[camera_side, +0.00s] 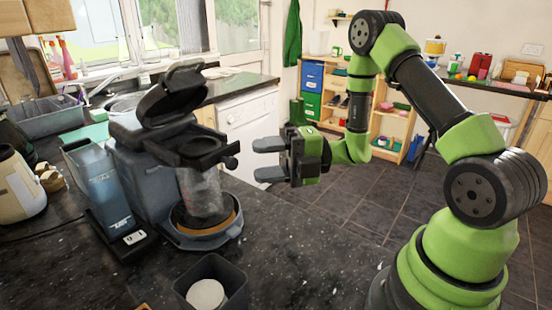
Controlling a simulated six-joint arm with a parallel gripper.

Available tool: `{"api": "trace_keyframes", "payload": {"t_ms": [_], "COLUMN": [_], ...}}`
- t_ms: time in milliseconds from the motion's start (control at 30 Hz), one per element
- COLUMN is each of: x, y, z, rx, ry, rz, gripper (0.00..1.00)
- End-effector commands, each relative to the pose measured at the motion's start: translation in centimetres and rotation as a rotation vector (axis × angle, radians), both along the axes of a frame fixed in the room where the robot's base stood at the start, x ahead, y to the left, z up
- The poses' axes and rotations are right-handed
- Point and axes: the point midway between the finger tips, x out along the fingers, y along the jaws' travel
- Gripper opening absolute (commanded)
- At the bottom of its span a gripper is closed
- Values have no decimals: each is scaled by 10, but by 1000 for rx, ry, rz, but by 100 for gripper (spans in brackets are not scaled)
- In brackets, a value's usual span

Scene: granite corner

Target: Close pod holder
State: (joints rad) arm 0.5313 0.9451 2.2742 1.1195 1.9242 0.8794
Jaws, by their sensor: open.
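The coffee machine (142,184) stands on the dark granite counter at centre left. Its black pod holder lid (172,95) is raised and tilted up above the black holder ring (196,148). A short handle or knob (231,162) sticks out at the right of the ring. A clear glass (203,192) stands below the ring on the round drip base. My gripper (263,160) is open and empty, to the right of the pod holder and apart from it. Its two grey fingers point left toward the machine.
A dark square bin (211,286) with a white round item inside stands at the front of the counter. A cream kettle or toaster (18,185) is at the far left. The front right counter (310,255) is clear.

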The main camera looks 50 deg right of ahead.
Motion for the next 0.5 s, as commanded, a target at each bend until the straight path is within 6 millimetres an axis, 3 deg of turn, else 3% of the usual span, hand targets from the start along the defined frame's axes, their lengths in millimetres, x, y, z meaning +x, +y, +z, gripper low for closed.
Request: {"api": "trace_keyframes", "payload": {"t_ms": [200, 500], "x": [-14, -16], "y": [-17, -18], "z": [0, 0], "rx": [-2, -2], "ry": [1, 1], "rz": [-1, 0], "gripper": [49, 49]}}
